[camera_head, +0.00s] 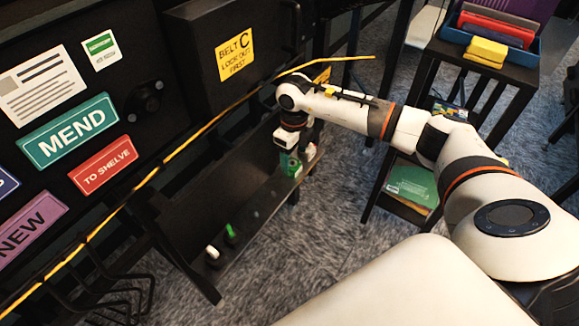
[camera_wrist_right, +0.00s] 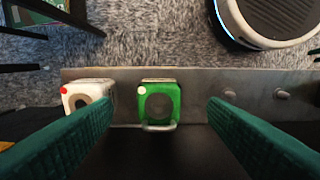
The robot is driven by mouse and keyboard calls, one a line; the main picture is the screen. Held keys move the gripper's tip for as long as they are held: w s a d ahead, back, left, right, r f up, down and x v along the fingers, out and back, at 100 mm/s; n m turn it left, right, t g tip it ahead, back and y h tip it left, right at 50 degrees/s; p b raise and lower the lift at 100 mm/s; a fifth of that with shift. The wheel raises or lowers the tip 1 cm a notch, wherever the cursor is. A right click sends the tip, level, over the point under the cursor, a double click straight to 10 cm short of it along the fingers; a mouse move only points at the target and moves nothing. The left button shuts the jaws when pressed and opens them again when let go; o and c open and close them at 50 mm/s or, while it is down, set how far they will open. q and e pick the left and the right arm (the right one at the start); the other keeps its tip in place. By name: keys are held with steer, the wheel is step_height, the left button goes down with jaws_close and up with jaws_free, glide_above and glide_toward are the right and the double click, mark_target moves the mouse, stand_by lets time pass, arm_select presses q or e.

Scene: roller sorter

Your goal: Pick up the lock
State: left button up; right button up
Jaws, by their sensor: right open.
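A green lock (camera_wrist_right: 159,102) with a pale dot and a metal shackle is at a grey ledge (camera_wrist_right: 200,88), in the middle of the right wrist view. A white lock (camera_wrist_right: 88,96) with a red dot is left of it, partly behind the left finger. My right gripper (camera_wrist_right: 160,118) is open, its teal fingers on either side of the green lock with gaps showing. In the head view my right gripper (camera_head: 289,165) is over the right end of the dark trough, largely covering the locks there. My left gripper is not in view.
Two small pegs (camera_wrist_right: 256,95) are right of the green lock. The dark trough (camera_head: 190,215) holds a white item (camera_head: 212,252) and a green item (camera_head: 231,231) at its near end. A yellow cord (camera_head: 155,172) crosses the panel. A black stand with a blue tray (camera_head: 524,61) is at right.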

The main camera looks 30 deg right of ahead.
mark_target(294, 163)
step_height(294, 163, down, 4)
steer(key=shift+f, duration=0.35)
steer(key=c, duration=1.1)
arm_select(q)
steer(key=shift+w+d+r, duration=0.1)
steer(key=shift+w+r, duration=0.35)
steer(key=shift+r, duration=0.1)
arm_select(e)
steer(key=shift+c, duration=0.3)
steer(key=shift+w+r, duration=0.1)
steer(key=shift+r, duration=0.1)
